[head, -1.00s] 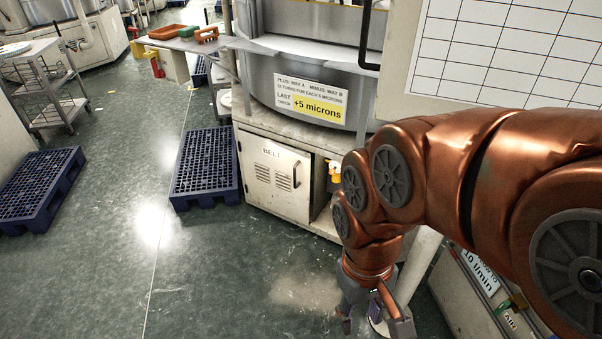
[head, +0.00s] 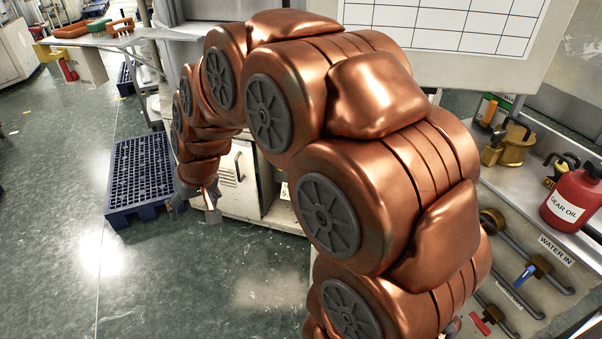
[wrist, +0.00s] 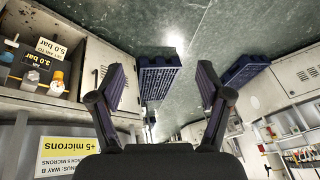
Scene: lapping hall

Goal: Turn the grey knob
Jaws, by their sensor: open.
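My gripper (wrist: 161,70) is open and empty in the wrist view, its two dark fingers spread wide. In the head view my gripper (head: 193,208) hangs in front of the cabinet, low on the left. The open cabinet bay (wrist: 62,50) at the wrist view's upper left holds small fittings and plates reading 3.0 bar and 5.0 bar. A small pale grey knob-like part (wrist: 29,83) and a yellow-topped fitting (wrist: 58,77) show there; I cannot tell for sure which is the grey knob. The fingers are apart from both. My arm hides much of the cabinet in the head view.
A dark blue pallet (head: 141,168) lies on the floor left of the cabinet door (head: 238,178). A bench at right carries a red gear oil can (head: 573,197) and brass fittings. Pipes run beneath it. The floor at left is mostly clear.

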